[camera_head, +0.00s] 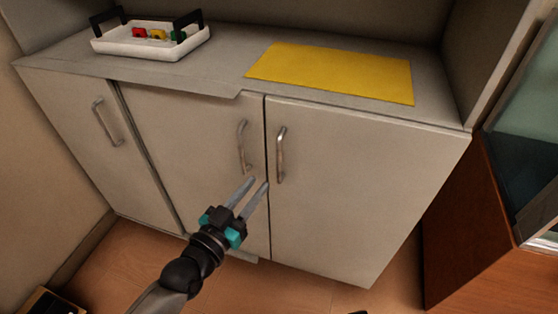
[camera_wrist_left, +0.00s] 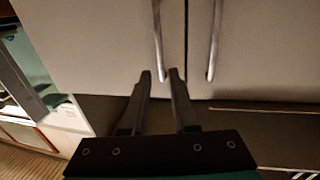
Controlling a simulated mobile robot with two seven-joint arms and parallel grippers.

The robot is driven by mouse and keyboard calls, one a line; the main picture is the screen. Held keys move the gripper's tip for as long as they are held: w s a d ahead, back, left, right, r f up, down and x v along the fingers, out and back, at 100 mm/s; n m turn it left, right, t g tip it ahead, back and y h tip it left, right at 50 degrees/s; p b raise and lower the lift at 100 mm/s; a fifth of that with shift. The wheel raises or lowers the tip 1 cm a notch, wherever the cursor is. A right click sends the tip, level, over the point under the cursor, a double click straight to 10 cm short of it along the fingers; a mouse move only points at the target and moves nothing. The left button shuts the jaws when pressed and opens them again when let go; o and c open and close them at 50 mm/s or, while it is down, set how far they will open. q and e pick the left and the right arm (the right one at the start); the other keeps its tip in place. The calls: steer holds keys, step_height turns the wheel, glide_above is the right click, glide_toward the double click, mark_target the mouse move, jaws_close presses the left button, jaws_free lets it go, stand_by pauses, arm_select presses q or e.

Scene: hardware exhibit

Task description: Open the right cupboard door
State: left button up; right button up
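The right cupboard door (camera_head: 350,190) is the pale panel at the right of the cupboard. It looks shut or nearly so. Its upright metal handle (camera_head: 281,155) is near its left edge and also shows in the left wrist view (camera_wrist_left: 157,38), where the scene appears turned over. My left gripper (camera_head: 259,182) is open and empty, below and left of this handle. In the wrist view the gripper's fingertips (camera_wrist_left: 159,72) point at the handle's near end; I cannot tell whether they touch it. My right gripper is not in view.
The middle door's handle (camera_head: 243,147) is close by on the left. The left door has another handle (camera_head: 105,122). On the countertop are a white tray (camera_head: 150,46) with small coloured items and a yellow mat (camera_head: 335,73). A brown glass-fronted cabinet (camera_head: 465,225) stands at the right.

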mark_target(278, 159)
arm_select(q)
steer(key=b+x, duration=0.3)
steer(key=x, duration=0.6)
steer(key=shift+w+f, duration=0.1)
steer(key=shift+f, duration=0.05)
steer(key=shift+x, duration=0.9)
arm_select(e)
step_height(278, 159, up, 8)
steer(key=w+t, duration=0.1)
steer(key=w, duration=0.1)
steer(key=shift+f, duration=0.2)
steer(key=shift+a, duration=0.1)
arm_select(q)
jaws_close()
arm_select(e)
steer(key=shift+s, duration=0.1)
